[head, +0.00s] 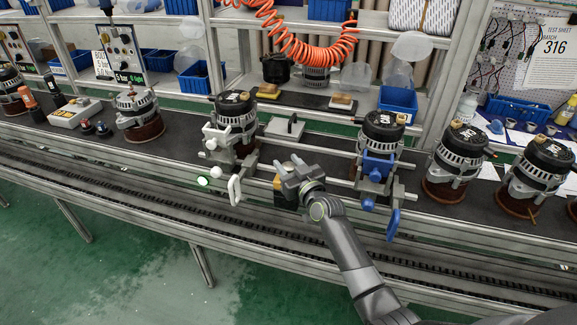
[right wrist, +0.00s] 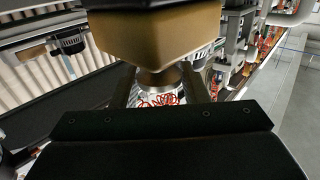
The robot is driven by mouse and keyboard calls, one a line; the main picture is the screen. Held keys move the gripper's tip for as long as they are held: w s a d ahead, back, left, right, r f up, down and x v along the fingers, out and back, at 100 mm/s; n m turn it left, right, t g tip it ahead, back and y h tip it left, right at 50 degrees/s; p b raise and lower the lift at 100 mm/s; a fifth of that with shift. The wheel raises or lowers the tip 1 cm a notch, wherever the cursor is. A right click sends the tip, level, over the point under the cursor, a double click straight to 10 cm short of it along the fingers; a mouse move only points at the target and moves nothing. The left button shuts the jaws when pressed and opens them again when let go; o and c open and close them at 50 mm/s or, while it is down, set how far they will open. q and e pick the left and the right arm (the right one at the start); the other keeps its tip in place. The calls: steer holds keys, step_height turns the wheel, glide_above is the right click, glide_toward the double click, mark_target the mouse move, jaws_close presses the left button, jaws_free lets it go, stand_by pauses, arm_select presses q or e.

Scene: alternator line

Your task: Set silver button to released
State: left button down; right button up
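My right gripper (head: 289,168) reaches over the front rail of the line, at a small yellow box (head: 278,184). In the right wrist view the tan-yellow box (right wrist: 155,35) fills the top of the picture. A short silver cylinder, which looks like the silver button (right wrist: 158,77), shows at the box's edge between the two dark fingers of the gripper (right wrist: 160,90). The fingers stand apart, and I cannot see a grip on the button. The fingers hide most of it in the head view, so whether it is pressed or released cannot be told. My left gripper is not in view.
A white-handled clamp (head: 235,188) with an alternator (head: 235,112) is left of the gripper. A blue-handled clamp (head: 393,222) with another alternator (head: 383,130) is right. The green floor (head: 110,250) in front is clear.

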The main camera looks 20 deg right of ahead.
steer(key=o, duration=0.3)
steer(key=shift+r, duration=0.1)
steer(key=shift+o, duration=0.2)
steer(key=shift+s, duration=0.25)
steer(key=s+d+b, duration=0.1)
steer(key=s+d, duration=0.2)
steer(key=s, duration=1.3)
steer(key=shift+s+d, duration=0.15)
steer(key=shift+s, duration=0.2)
